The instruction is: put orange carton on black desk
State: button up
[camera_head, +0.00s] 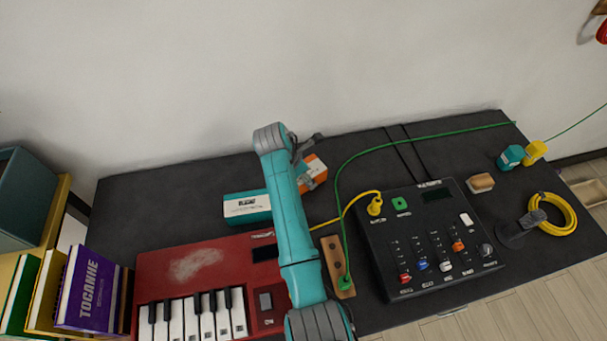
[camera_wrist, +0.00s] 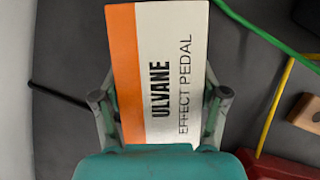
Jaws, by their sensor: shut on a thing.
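The orange carton (camera_wrist: 122,60) is an orange and white box lettered "ULVANE EFFECT PEDAL". It fills the middle of the wrist view, between the two fingers of my gripper (camera_wrist: 160,105), which is shut on it. In the head view the carton (camera_head: 316,168) shows at the back middle of the black desk (camera_head: 150,200), partly hidden by my arm and gripper (camera_head: 306,172). I cannot tell whether the carton touches the desk top or is just above it.
A teal and white carton (camera_head: 247,207) lies left of my arm. A red keyboard (camera_head: 205,262) and a black mixer (camera_head: 425,240) stand in front. A green cable (camera_head: 385,147) passes right of the orange carton. The desk's back left is clear.

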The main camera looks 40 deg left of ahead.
jog(key=shift+f, duration=0.1)
jog(key=o, duration=1.3)
jog(key=shift+o, duration=0.2)
jog(key=v, duration=1.2)
